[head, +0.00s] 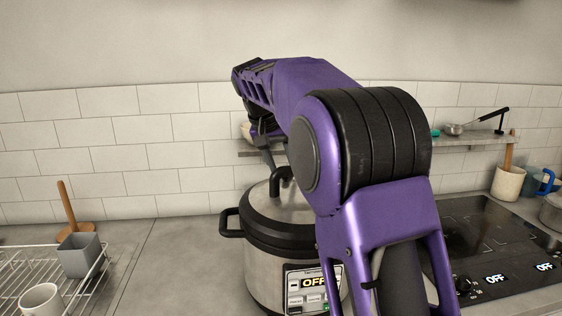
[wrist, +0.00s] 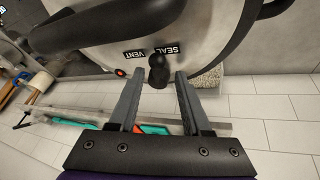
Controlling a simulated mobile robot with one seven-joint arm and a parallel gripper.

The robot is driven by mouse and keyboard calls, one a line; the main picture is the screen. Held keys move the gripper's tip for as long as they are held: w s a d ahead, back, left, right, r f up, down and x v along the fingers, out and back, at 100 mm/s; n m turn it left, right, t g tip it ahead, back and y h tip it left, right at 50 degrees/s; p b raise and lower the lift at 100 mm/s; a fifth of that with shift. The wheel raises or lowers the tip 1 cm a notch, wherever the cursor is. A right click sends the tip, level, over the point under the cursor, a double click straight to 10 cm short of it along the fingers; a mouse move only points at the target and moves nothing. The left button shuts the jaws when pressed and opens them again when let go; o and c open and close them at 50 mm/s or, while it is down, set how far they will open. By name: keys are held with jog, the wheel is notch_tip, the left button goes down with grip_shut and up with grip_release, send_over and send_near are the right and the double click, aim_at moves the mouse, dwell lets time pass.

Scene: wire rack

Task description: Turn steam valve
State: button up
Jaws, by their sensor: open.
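A pressure cooker (head: 262,225) with a steel body, black rim and black lid handle stands on the counter, partly hidden behind my arm. Its front display reads OFF. In the wrist view, the small black steam valve (wrist: 158,70) sits on the lid (wrist: 215,30) between the printed words VENT and SEAL. My gripper (wrist: 157,76) is open, with one finger on each side of the valve, and a gap shows beside it. I cannot tell whether either finger touches it. In the head view the fingers are mostly hidden by my arm, just above the cooker.
A wire rack (head: 45,275) with a grey cup (head: 78,257) and a white cup (head: 40,299) stands at left. A cooktop (head: 490,240) lies at right. A wall shelf (head: 475,139) runs behind the cooker. Counter between rack and cooker is clear.

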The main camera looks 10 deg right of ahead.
jog(key=v, duration=1.7)
jog(key=shift+r, duration=0.3)
